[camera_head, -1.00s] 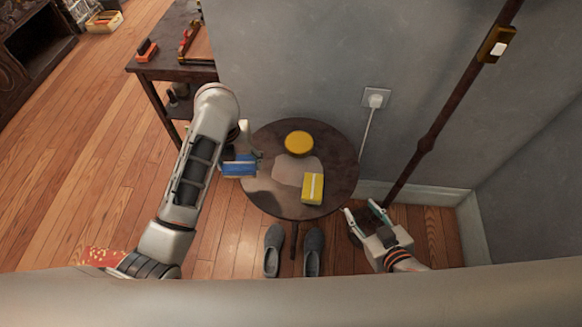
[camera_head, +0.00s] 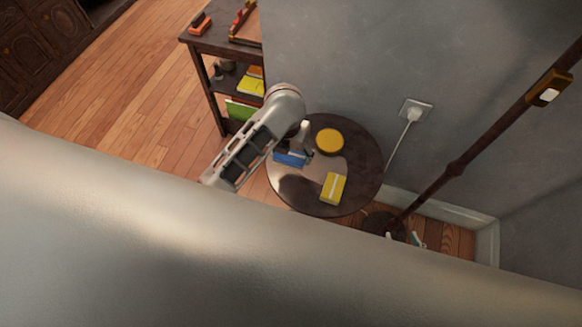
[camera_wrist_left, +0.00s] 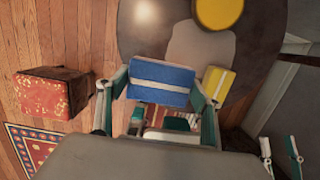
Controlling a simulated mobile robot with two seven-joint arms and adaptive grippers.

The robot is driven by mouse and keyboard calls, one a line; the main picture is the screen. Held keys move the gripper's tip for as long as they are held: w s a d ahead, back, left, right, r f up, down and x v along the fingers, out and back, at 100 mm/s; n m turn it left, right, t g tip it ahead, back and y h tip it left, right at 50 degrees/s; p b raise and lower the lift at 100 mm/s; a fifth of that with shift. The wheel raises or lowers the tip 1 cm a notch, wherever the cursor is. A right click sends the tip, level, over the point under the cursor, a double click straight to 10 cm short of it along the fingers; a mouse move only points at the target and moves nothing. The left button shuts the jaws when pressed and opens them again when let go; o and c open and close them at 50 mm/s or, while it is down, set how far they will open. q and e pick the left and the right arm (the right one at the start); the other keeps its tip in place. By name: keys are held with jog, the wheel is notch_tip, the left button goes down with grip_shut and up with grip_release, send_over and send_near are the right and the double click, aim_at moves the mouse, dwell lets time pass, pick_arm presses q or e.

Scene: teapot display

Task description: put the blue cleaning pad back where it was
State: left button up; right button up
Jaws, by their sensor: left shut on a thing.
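My left gripper (camera_head: 304,146) is shut on the blue cleaning pad (camera_head: 290,158), which has a pale stripe. The pad appears over the left part of the round dark table (camera_head: 366,165); its height above the top is hard to tell. In the left wrist view the pad (camera_wrist_left: 160,84) sits between the two fingers (camera_wrist_left: 158,92). A yellow pad (camera_head: 333,188) with a pale stripe and a round yellow object (camera_head: 329,141) are on the table. My right gripper shows only by its tips in the head view; in the wrist view its fingers (camera_wrist_left: 280,147) are apart.
A dark shelf unit (camera_head: 222,42) stands left behind the table, with yellow and green things on its shelves. A lamp pole (camera_head: 455,168) rises at right beside the grey wall. In the wrist view a red patterned stool (camera_wrist_left: 50,92) stands on the wooden floor.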

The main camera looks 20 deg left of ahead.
aim_at(291, 172)
pick_arm(q)
notch_tip(291, 172, down, 9)
jog(key=shift+f, duration=0.15)
dwell(0.4)
jog(key=shift+f, duration=0.15)
jog(key=o, duration=1.5)
jog(key=shift+c, duration=0.2)
